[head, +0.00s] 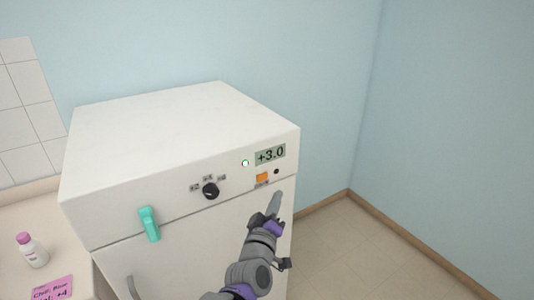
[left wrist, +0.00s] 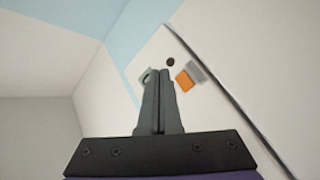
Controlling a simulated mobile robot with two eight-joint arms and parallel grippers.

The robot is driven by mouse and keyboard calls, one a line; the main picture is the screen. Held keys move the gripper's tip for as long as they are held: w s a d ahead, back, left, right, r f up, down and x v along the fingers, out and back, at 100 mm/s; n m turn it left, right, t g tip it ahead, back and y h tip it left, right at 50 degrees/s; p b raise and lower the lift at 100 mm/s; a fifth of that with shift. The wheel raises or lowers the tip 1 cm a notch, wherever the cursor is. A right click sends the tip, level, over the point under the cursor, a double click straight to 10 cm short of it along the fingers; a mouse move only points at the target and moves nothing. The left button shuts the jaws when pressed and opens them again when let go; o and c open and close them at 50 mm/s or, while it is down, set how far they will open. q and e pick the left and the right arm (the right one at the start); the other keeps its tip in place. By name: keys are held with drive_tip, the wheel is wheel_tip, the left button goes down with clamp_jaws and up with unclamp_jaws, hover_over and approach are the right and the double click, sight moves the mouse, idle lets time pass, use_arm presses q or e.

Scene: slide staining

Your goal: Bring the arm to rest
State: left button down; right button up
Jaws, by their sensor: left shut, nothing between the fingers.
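My left gripper (head: 277,198) is shut and empty in front of the right side of a white cabinet-like appliance (head: 180,130). Its fingertips are just below an orange switch (head: 262,178) and a small dark round spot (head: 276,171) on the front panel. In the left wrist view, the shut fingers (left wrist: 160,85) point towards the panel, with the orange switch (left wrist: 184,81) to their right and the dark spot (left wrist: 170,62) just beyond the tips. I cannot tell whether they touch the panel. My right gripper is not in view.
The panel has a display (head: 271,154) reading +3.0, a black knob (head: 211,191) and a teal handle (head: 149,223). A pink-capped bottle (head: 35,254) and pink note (head: 52,289) are on the counter at left. The floor (head: 345,245) at right is clear.

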use_arm(q)
drive_tip(key=s+a+f+m+g+y, duration=0.1)
drive_tip(key=s+a+f+g, duration=0.3)
drive_tip(key=s, duration=0.5)
drive_tip(key=s+a+f+m+g+y, duration=0.1)
drive_tip(key=s+a+f+m+g, duration=0.2)
drive_tip(key=s+a+f, duration=0.5)
drive_tip(key=s+a+f+m+g+y, duration=0.2)
drive_tip(key=s+a+f+g, duration=0.3)
drive_tip(key=s, duration=0.7)
drive_tip(key=shift+a+f+m+g+p, duration=0.3)
drive_tip(key=shift+a+f+m+p, duration=0.15)
drive_tip(key=shift+f, duration=0.5)
drive_tip(key=shift+s, duration=0.1)
